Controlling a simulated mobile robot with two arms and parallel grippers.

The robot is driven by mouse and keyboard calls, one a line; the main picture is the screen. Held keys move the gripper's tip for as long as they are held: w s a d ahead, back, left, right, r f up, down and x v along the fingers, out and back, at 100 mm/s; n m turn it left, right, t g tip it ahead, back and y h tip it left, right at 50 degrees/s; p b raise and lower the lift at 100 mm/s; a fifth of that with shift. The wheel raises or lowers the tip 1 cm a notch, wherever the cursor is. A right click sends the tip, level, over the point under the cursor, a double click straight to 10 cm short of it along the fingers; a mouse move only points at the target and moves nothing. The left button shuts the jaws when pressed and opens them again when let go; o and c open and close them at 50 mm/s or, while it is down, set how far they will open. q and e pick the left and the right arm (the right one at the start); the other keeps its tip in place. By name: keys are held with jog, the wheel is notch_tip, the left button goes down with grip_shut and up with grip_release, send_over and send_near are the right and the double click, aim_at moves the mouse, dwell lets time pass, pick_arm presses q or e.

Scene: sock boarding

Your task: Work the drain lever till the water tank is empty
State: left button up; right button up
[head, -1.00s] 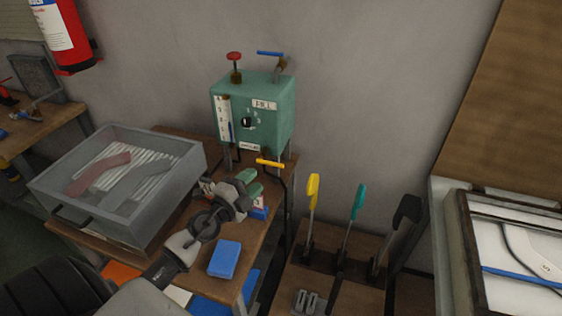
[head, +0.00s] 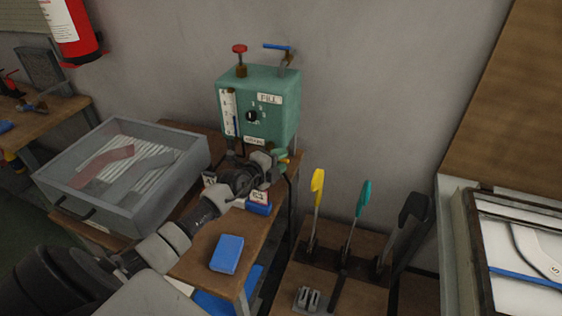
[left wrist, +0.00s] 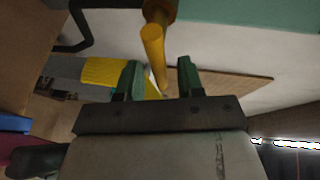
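The water tank (head: 258,105) is a teal box against the wall with a FILL label, a dial and a white level gauge (head: 229,112) on its front. A dark blue stretch shows in the gauge; its exact level is too small to read. The yellow drain lever (left wrist: 154,50) is below the tank, mostly hidden by my gripper in the head view. My left gripper (head: 279,160) is at the lever under the tank. In the left wrist view, its two green fingertips (left wrist: 160,75) stand apart on either side of the lever, with visible gaps. My right gripper is not in view.
A red knob (head: 239,50) and a blue lever (head: 277,47) top the tank. A blue block (head: 227,254) lies near the front edge. Yellow, teal and black upright levers (head: 361,200) stand to the right.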

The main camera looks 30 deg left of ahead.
pick_arm(q)
jog(key=shift+w+f, duration=0.1)
jog(key=shift+w, duration=0.3)
jog(key=shift+c, duration=0.5)
grip_shut()
